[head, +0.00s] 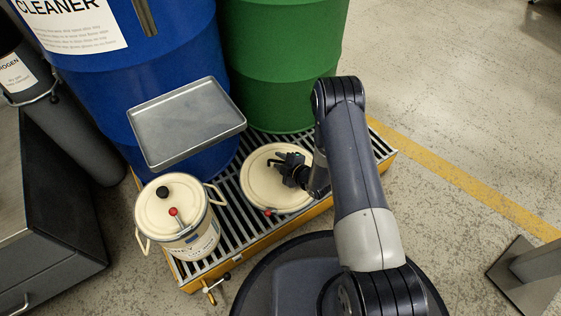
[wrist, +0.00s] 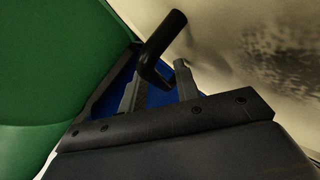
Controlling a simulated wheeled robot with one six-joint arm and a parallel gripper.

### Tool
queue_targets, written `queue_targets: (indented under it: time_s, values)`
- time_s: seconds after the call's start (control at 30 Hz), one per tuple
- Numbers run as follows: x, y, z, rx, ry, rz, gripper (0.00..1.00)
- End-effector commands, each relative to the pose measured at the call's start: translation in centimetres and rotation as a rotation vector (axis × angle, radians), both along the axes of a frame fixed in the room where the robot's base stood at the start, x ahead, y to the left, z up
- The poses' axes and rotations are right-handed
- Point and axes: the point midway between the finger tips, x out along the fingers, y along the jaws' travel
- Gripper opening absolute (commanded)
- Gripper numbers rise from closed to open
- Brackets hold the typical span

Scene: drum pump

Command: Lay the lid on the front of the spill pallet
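The lid (head: 264,185) is a round cream disc with a dark handle on top and a small red part at its near edge. It is at the front of the spill pallet (head: 235,232), over the dark grating; I cannot tell whether it rests on the bars or hangs just above. My gripper (head: 290,168) is at the handle. In the wrist view, the black bent handle (wrist: 160,45) lies between my two fingers (wrist: 158,85) and appears to touch both. The cream surface of the lid (wrist: 225,60) fills the right side there.
A cream can (head: 172,205) with a black knob and red-tipped lever stands on the pallet's left end. A blue drum (head: 180,60) and a green drum (head: 280,70) stand behind. A metal tray (head: 187,120) is in front of the blue drum. A grey cabinet (head: 55,220) is at left.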

Motion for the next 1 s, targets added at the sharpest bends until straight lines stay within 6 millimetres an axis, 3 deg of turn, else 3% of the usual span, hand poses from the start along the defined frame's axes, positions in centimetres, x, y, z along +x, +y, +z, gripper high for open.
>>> queue_targets:
  time_s: [0.27, 0.7, 1.0]
  values:
    - [-1.3, -1.1, 1.1, 0.000, 0.006, -0.002, 0.32]
    - [-7.3, -6.1, 4.9, 0.000, 0.005, -0.003, 0.32]
    - [-8.4, -6.9, 5.4, -0.001, 0.002, 0.001, 0.32]
